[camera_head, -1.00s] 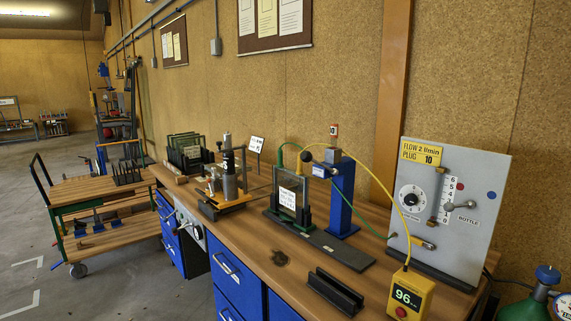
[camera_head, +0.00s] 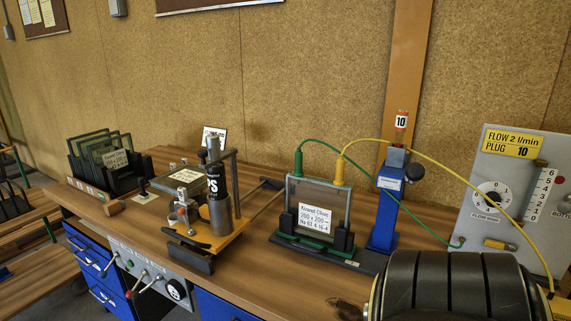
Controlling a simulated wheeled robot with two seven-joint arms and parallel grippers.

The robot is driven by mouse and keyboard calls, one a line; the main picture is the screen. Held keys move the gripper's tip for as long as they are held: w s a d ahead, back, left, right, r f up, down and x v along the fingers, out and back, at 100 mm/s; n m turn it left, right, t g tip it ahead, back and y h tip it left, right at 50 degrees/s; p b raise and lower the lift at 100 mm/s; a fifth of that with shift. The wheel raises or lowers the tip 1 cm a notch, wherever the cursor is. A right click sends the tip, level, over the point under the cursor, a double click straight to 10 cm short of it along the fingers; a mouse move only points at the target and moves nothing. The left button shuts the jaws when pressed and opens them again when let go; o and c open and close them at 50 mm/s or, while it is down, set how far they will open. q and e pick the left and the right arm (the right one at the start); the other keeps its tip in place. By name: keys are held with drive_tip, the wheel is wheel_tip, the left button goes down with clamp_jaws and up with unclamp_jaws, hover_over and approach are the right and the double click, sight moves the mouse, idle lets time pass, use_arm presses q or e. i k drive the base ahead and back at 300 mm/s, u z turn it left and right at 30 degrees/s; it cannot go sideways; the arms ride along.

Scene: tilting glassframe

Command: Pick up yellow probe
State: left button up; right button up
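The yellow probe (camera_head: 340,170) stands upright at the top right corner of a framed glass pane (camera_head: 318,196). A yellow cable (camera_head: 437,165) runs from it over the blue post and down to the right. The frame stands in a dark holder (camera_head: 342,240) and bears a white label reading "Kleanel Clean". A green probe (camera_head: 298,165) with a green cable sits at the frame's top left corner. Neither gripper is in view.
A blue post (camera_head: 388,205) with a black knob stands right of the frame. A grey flow panel (camera_head: 512,190) is at the right. A clamp stand (camera_head: 215,200) and a glass rack (camera_head: 103,163) stand left. Bare bench (camera_head: 270,280) lies in front.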

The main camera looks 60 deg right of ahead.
sight(339, 181)
drive_tip(key=i, duration=1.05)
drive_tip(key=z, duration=3.85)
